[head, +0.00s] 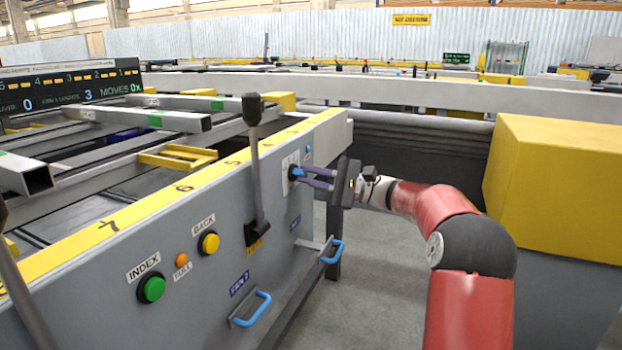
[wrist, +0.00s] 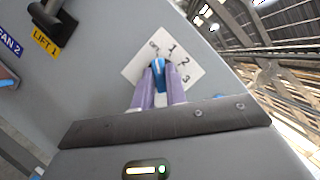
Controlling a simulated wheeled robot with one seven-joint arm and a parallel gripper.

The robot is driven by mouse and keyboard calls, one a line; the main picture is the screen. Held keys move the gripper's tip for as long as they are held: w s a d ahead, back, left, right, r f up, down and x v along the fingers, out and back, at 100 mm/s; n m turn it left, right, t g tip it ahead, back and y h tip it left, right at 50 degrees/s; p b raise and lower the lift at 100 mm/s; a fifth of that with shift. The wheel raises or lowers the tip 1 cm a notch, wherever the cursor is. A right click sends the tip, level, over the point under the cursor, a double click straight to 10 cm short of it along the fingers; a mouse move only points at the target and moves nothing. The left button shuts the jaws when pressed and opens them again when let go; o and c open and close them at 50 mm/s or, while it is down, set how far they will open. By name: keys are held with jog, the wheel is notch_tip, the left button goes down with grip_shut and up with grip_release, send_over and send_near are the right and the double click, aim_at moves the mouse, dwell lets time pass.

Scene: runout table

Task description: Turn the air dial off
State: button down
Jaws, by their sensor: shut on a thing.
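The air dial (wrist: 159,64) is a blue knob on a white plate (wrist: 190,59) marked with the numbers 1, 2, 3 and a further mark at the left. In the head view the plate (head: 290,160) is on the far right part of the grey panel, with the dial (head: 297,173) in front of it. My gripper (head: 300,174) reaches in from the right and is shut on the dial. In the wrist view the purple fingers (wrist: 158,84) stand on both sides of the blue knob. They hide part of it, so its exact setting cannot be told.
A tall black-handled lever (head: 256,165) stands left of the dial. A blue knob or button (head: 309,149) is just above right. Blue handles (head: 333,252) stick out below. A yellow block (head: 555,190) is at the right. Green (head: 151,289) and yellow (head: 209,243) buttons are at left.

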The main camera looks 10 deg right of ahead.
jog(key=shift+n, duration=0.5)
jog(key=c, duration=1.4)
grip_release()
jog(key=shift+c, duration=0.2)
jog(key=shift+d, duration=0.1)
jog(key=v, duration=0.7)
jog(key=shift+d+p, duration=0.35)
jog(key=shift+p, duration=0.1)
jog(key=shift+s, duration=0.1)
